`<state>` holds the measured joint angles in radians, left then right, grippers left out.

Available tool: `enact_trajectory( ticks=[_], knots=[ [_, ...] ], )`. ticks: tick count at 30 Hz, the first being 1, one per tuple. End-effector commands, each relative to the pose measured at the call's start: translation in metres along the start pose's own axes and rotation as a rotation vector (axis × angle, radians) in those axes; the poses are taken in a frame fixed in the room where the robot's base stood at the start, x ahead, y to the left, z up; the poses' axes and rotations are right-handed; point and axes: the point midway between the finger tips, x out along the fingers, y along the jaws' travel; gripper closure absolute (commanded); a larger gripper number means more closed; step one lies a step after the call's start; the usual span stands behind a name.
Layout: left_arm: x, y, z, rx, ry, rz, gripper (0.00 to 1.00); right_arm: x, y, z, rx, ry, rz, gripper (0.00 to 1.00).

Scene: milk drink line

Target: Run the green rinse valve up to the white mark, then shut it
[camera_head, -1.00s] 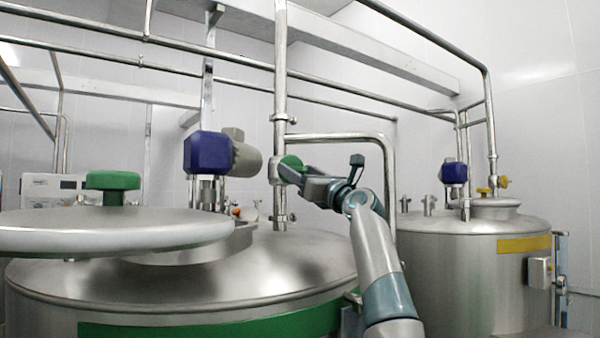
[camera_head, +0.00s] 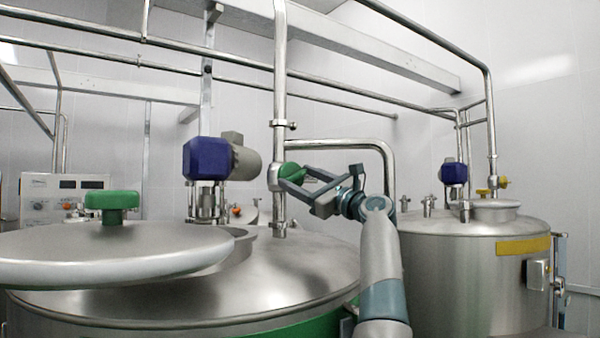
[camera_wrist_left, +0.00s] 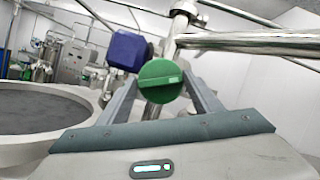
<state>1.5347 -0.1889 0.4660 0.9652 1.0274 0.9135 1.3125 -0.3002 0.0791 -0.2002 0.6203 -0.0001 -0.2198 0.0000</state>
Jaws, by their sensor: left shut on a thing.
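The green rinse valve (camera_head: 291,172) is a round green handle on the upright steel pipe above the large tank. My left gripper (camera_head: 287,178) reaches it from the right, with one finger on each side of the handle. In the left wrist view the green handle (camera_wrist_left: 160,81) faces me between the two fingers (camera_wrist_left: 160,84), which are shut on it. A small pale mark (camera_wrist_left: 174,79) shows on the right part of its face. I cannot make out a separate white mark on the pipe. My right gripper is not in view.
A blue motor (camera_head: 207,158) stands just left of the valve pipe. A large round lid (camera_head: 60,256) with a green knob (camera_head: 112,200) is at the front left. A second tank (camera_head: 470,270) stands at the right. A bent pipe (camera_head: 340,143) runs behind my gripper.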

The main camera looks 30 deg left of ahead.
Motion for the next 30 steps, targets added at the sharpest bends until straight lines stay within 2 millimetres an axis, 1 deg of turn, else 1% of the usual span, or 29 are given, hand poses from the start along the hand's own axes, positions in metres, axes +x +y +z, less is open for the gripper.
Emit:
enact_trajectory(
  ticks=[1,3,9,15,21,30],
  knots=[
    [0.002,-0.003,0.004,-0.035,0.0,0.016,0.64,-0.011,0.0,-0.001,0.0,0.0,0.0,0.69],
    [0.002,-0.004,0.005,-0.097,0.0,0.041,0.64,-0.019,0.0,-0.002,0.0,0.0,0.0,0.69],
    [0.002,-0.005,0.005,-0.262,0.001,0.11,0.64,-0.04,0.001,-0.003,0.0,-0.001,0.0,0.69],
    [0.002,-0.005,0.004,-0.389,0.001,0.162,0.64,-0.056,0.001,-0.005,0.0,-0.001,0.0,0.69],
    [0.001,-0.004,0.002,-0.462,0.001,0.192,0.64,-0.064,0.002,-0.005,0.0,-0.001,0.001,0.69],
    [0.001,-0.003,0.001,-0.489,0.001,0.203,0.64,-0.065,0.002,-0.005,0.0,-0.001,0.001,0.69]
  ],
)
